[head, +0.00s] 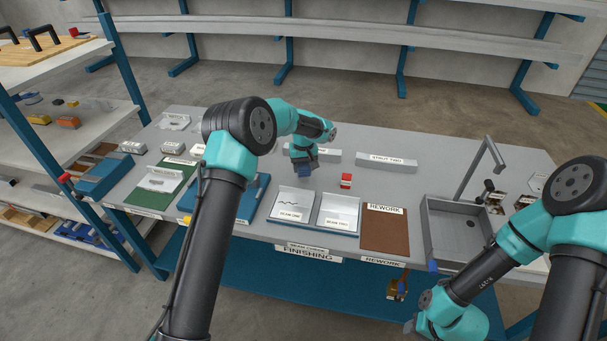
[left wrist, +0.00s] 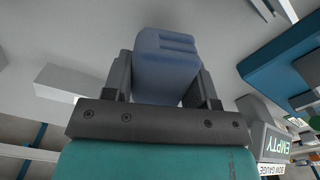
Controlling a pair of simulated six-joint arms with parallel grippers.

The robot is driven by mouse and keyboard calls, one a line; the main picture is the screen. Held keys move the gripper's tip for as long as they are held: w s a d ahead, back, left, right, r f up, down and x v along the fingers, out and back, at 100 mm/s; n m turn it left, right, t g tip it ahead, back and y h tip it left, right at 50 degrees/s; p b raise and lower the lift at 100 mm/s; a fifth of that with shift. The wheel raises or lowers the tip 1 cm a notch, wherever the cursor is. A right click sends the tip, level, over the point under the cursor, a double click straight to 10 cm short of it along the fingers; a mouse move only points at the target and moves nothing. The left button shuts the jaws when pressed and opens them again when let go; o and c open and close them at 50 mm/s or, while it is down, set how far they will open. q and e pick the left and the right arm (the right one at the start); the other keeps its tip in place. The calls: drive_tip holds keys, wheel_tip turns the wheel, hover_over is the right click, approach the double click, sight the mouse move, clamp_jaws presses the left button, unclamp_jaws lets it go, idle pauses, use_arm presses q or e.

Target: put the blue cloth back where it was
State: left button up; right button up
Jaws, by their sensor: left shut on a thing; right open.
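The blue cloth (head: 304,172) is a folded bundle between the fingers of my left gripper (head: 303,160), over the middle of the grey bench. In the left wrist view, the cloth (left wrist: 166,58) fills the gap between the two dark fingers of the left gripper (left wrist: 165,80). Whether the cloth touches the bench is hard to tell. My right gripper (head: 411,325) is low at the front right, in front of the bench and far from the cloth. It is open, and its fingers are small and partly hidden by the wrist.
Pale trays (head: 291,203) and a red-and-white block (head: 346,181) are near the cloth. A brown REWORK mat (head: 384,240) and a sink (head: 453,222) lie to the right. Grey strut blocks (head: 386,162) stand behind. A blue tray (head: 248,203) is left.

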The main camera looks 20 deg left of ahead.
sight(303, 174)
use_arm(q)
drive_tip(key=shift+f, duration=1.85)
drive_tip(key=shift+f, duration=0.15)
drive_tip(key=o, duration=0.8)
wheel_tip(303, 174, up, 12)
drive_tip(key=shift+r, duration=0.15)
